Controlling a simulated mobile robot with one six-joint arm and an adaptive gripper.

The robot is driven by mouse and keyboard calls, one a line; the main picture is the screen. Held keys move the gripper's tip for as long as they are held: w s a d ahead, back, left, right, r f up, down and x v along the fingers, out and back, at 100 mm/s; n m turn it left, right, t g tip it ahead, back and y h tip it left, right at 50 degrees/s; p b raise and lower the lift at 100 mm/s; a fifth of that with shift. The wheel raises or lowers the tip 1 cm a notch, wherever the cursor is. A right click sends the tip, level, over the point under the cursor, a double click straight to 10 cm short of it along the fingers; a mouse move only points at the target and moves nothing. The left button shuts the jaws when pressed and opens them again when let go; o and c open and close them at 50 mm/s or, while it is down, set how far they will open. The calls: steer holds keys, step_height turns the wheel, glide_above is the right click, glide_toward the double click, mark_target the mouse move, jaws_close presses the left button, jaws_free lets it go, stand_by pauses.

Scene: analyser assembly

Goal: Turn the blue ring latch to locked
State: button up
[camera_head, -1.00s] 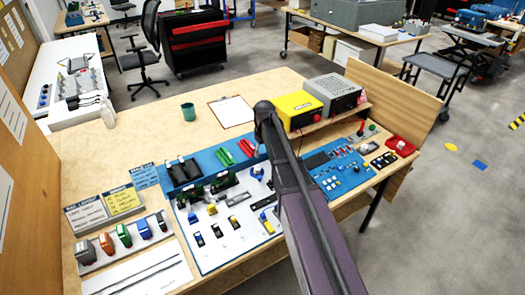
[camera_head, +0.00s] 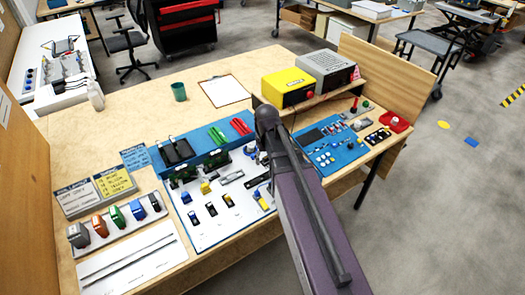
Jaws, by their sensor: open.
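The panel carries yellow, black and green fittings. A rack of coloured handles (camera_head: 118,222) stands at its left, and a blue control panel (camera_head: 322,152) at its right. A yellow box (camera_head: 288,87) and a grey box (camera_head: 325,68) stand behind. The table's middle back is mostly clear.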

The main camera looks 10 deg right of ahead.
steer(key=s+f+m+b, duration=0.1)
steer(key=s, duration=0.8)
steer(key=shift+s+f+m, duration=0.15)
steer(key=shift+s+m, duration=0.1)
steer(key=shift+m, duration=0.15)
steer(key=shift+d, duration=0.1)
step_height(320, 180, up, 3)
steer(key=n+p, duration=0.3)
steer(key=n, duration=0.3)
glide_above(253, 155)
steer(key=shift+s+r+h, duration=0.1)
steer(key=shift+r+h, duration=0.1)
steer(key=shift+h, duration=0.1)
steer(key=shift+f, duration=0.15)
step_height(253, 155, down, 14)
steer(key=b, duration=1.3)
steer(key=shift+r+b, duration=0.25)
steer(key=shift+b, duration=0.05)
jaws_close()
